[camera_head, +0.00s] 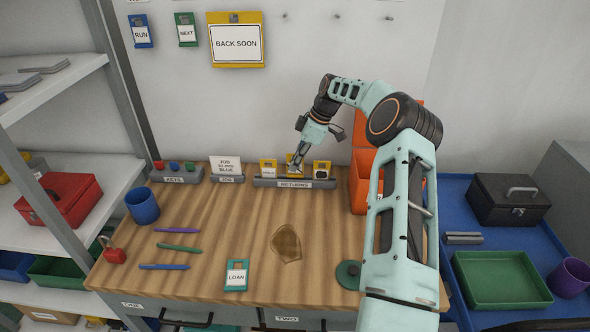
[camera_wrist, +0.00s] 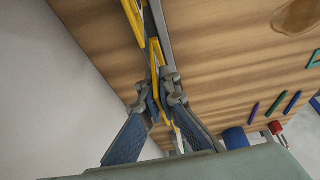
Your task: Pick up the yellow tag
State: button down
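Three yellow tags stand in the grey RETURNS rack (camera_head: 293,184) at the back of the wooden desk. The left tag (camera_head: 268,168) reads HOLD. The right tag (camera_head: 321,168) bears a dark shape. The middle tag (camera_head: 291,160) is partly hidden by my gripper (camera_head: 297,163), which reaches it from above. In the wrist view my gripper (camera_wrist: 162,90) has its fingertips close together, with the thin yellow edge of the middle tag (camera_wrist: 154,58) between them. The tag appears upright, still at the rack.
An orange bin (camera_head: 360,185) stands right of the rack. A JOB card holder (camera_head: 227,170) and KEYS rack (camera_head: 178,174) stand left. A yellow BACK SOON sign (camera_head: 236,66) hangs on the wall. A green LOAN tag (camera_head: 236,275) and pens lie in front.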

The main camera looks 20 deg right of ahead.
jog(key=s+r+b, duration=0.3)
jog(key=s+r, duration=0.7)
jog(key=s, duration=0.4)
jog(key=shift+r, duration=0.25)
dwell(0.4)
